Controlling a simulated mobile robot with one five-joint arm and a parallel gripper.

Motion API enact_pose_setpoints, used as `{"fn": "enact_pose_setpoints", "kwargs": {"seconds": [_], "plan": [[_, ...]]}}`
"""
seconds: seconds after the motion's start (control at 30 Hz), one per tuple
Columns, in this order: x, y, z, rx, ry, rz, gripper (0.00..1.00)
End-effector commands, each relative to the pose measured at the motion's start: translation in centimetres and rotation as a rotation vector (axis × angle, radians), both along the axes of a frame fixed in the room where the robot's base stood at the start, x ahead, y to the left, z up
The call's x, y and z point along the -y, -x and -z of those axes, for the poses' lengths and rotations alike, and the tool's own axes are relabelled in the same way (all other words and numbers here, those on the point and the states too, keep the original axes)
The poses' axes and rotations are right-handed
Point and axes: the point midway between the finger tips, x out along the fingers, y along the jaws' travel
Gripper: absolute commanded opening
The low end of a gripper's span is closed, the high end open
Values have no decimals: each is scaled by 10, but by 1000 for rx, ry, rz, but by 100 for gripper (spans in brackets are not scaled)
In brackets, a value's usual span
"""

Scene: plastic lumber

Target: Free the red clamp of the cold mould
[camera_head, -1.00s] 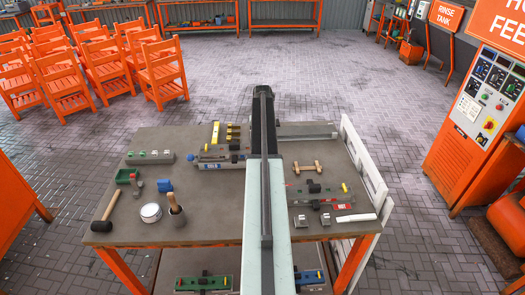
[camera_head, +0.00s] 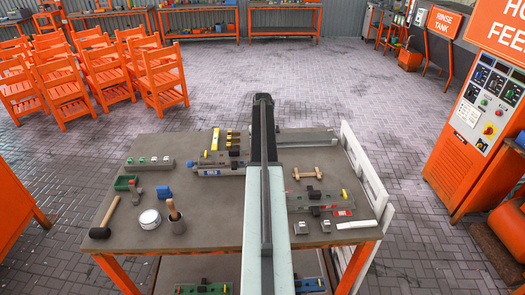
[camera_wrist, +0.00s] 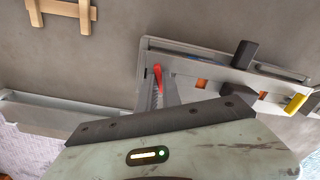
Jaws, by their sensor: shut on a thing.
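In the wrist view the mould (camera_wrist: 215,72) carries a black block (camera_wrist: 243,55), a yellow piece (camera_wrist: 296,103) and orange patches. The red clamp (camera_wrist: 158,78) shows as a red lever at the mould's end. My gripper (camera_wrist: 168,97) is right at this lever and shut on it; its body covers the lower part of the wrist view and hides much of the contact. In the head view my arm hides the clamp and gripper.
A wooden piece (camera_head: 315,172) lies right of my arm, and a second mould (camera_head: 322,201) is nearer. A grey tray (camera_head: 305,137) lies along the far edge.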

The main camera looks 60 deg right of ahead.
Motion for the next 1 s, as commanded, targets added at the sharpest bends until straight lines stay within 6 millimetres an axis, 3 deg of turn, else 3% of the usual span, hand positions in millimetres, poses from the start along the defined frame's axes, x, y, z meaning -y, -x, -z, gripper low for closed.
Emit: {"fn": "enact_pose_setpoints", "kwargs": {"seconds": [0.2,0.5,0.77,1.0], "plan": [[-1,-1,0,1,0,-31,0],[-1,-1,0,1,0,-412,0],[-1,-1,0,1,0,-441,0],[-1,-1,0,1,1,-788,0]]}}
